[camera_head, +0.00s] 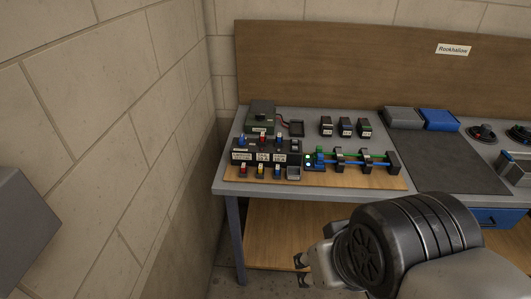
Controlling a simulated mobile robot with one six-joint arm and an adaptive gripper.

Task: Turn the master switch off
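A small control panel (267,157) stands on a wooden board at the left end of the workbench. It carries a row of small toggles with blue and red caps along its top, white label plates too small to read, and red, yellow and blue toggles along its front. I cannot tell which of these is the master switch, nor its position. A blue-capped toggle (242,140) is at the panel's upper left. A lit indicator (308,158) is at its right. My gripper (301,270) is empty with its fingertips apart, in front of and below the bench edge, away from the panel.
A green box (261,116) with a red wire sits behind the panel. Green and blue tubes (350,159) run along black brackets to the right. A dark mat (440,158) and grey and blue bins (404,118) lie further right. A block wall (130,110) closes the left side.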

